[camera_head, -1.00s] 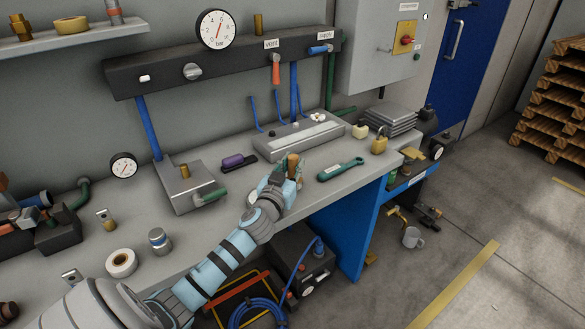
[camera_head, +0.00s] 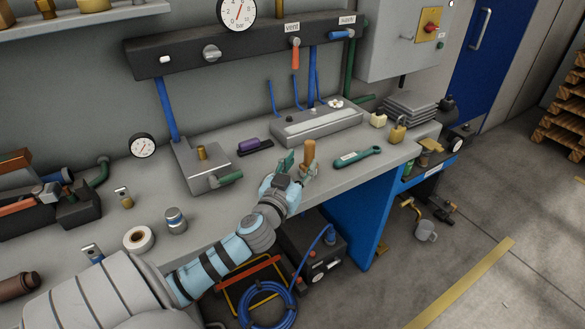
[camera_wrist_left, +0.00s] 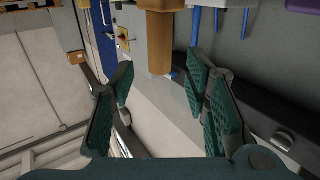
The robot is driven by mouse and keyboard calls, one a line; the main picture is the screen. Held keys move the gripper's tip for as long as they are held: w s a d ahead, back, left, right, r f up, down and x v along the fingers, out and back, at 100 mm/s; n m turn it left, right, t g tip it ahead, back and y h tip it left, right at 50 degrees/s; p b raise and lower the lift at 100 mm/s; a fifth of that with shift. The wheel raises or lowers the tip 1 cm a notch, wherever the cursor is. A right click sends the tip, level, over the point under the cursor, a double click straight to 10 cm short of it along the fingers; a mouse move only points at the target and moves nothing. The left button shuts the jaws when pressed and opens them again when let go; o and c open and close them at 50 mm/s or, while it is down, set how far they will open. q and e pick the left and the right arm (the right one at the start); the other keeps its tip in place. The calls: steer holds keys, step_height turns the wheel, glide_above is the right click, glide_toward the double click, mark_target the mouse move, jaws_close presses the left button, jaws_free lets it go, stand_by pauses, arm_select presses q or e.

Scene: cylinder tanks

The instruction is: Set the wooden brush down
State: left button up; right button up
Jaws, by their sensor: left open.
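The wooden brush (camera_head: 309,152) stands upright near the front edge of the workbench (camera_head: 225,215), its wooden handle up. My left gripper (camera_head: 298,168) is at the brush, with green-padded fingers apart; its fingers partly hide the brush's lower part. In the left wrist view the brush (camera_wrist_left: 160,38) shows at the top centre, beyond the open left gripper (camera_wrist_left: 162,80), with clear gaps to both fingers. I cannot see exactly how its base meets the bench. My right gripper is not in view.
A green-handled tool (camera_head: 357,156) lies just right of the brush. A purple-handled brush (camera_head: 254,146) and a metal block with a green handle (camera_head: 203,168) lie to the left. A long grey fixture (camera_head: 317,126) stands behind. The bench's front edge is close.

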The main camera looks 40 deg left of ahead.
arm_select(q)
steer(key=v, duration=0.5)
steer(key=shift+s+d, duration=0.1)
steer(key=shift+s, duration=0.2)
